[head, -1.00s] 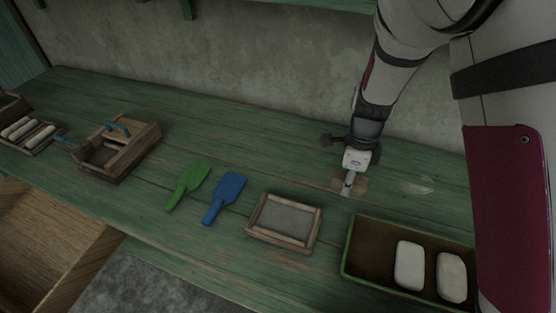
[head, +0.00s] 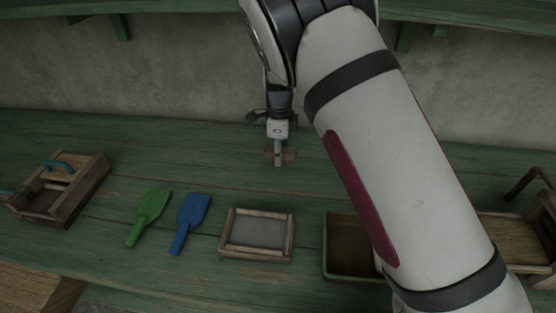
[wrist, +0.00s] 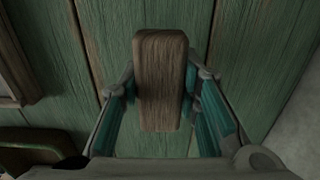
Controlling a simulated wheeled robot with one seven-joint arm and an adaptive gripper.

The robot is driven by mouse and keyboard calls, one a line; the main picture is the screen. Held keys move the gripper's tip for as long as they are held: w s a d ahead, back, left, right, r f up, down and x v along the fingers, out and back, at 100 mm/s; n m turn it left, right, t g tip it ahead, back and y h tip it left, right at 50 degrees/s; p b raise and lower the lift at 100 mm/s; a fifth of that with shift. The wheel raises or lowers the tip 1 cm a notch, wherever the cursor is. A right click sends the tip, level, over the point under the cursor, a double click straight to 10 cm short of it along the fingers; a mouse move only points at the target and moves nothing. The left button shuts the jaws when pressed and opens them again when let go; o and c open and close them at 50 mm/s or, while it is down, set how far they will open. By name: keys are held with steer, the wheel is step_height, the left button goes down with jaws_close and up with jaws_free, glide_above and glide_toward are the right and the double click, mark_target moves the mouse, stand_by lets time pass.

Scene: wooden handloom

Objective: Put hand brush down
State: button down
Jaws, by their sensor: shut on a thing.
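My gripper (head: 278,158) is above the back part of the green table. It is shut on the hand brush, a brown wooden block (head: 287,155). In the wrist view the brush (wrist: 160,80) shows as a rounded wooden back between the teal fingers of my gripper (wrist: 163,100), one on each side. Its bristles are hidden underneath. I cannot tell whether the brush touches the boards of the table (head: 205,145) or hangs just above them.
A wooden-framed tray (head: 257,235) lies nearer the front. A green bin (head: 345,250) is right of it, partly behind my arm. Blue (head: 190,220) and green (head: 149,217) scoops and a wooden carrier (head: 65,190) lie left. Bare table surrounds the brush. The wall (head: 180,75) is behind.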

steer(key=shift+w+a+f, duration=0.1)
steer(key=shift+w+a, duration=0.05)
steer(key=shift+w, duration=0.3)
steer(key=shift+f, duration=1.7)
steer(key=shift+f, duration=0.15)
steer(key=c, duration=1.2)
jaws_free()
step_height(320, 180, up, 8)
steer(key=shift+f, duration=0.1)
